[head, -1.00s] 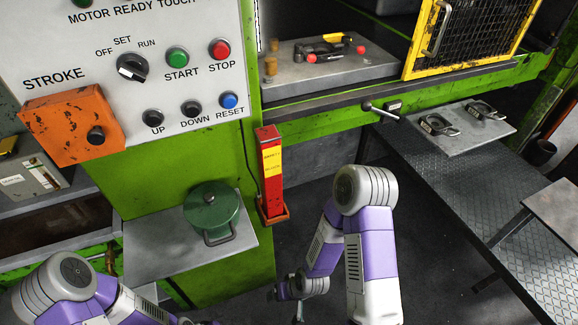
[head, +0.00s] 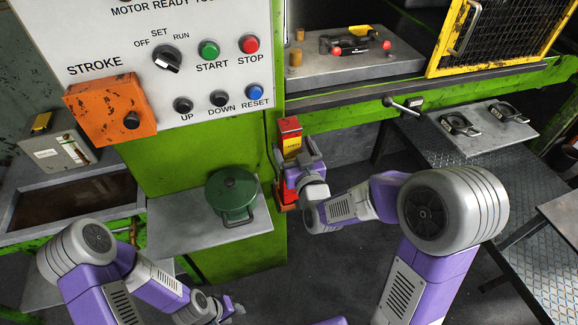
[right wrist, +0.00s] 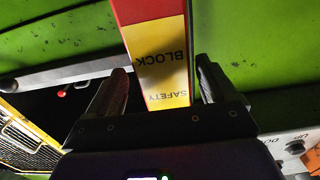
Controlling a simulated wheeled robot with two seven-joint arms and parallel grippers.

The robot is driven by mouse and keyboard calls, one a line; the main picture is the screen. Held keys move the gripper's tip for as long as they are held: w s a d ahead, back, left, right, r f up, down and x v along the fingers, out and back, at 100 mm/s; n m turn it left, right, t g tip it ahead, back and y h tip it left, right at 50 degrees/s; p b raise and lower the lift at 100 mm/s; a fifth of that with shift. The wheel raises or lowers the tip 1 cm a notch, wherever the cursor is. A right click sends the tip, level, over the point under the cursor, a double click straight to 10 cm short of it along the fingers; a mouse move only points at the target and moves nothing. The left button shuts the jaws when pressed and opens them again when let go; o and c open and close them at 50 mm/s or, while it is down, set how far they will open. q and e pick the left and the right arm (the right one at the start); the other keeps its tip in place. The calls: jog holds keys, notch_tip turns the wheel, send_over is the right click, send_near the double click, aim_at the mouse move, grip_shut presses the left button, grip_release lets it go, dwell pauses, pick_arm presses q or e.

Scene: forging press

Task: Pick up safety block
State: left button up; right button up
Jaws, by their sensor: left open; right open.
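The safety block (head: 289,126) is a tall red post with a yellow label, upright in an orange-red holder against the green press. In the right wrist view the block (right wrist: 160,55) shows its label reading "SAFETY BLOCK" upside down. My right gripper (head: 299,152) is open at the block, hiding much of its middle. In the right wrist view its two fingers (right wrist: 160,88) stand on either side of the block, with gaps visible on both sides. My left gripper (head: 232,309) is open and empty, low in the head view, below the green pot.
A control panel (head: 190,50) with an orange box (head: 108,103) is at upper left. A lidded green pot (head: 231,192) stands on a grey shelf (head: 180,228) left of the block. A lever (head: 402,106) juts from the press at right. A metal table (head: 470,175) stands further right.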

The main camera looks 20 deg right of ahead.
jog(key=w, duration=0.4)
jog(key=shift+w+a, duration=0.1)
jog(key=shift+a, duration=0.2)
jog(key=shift+c, duration=0.3)
grip_shut()
jog(key=shift+r, duration=0.2)
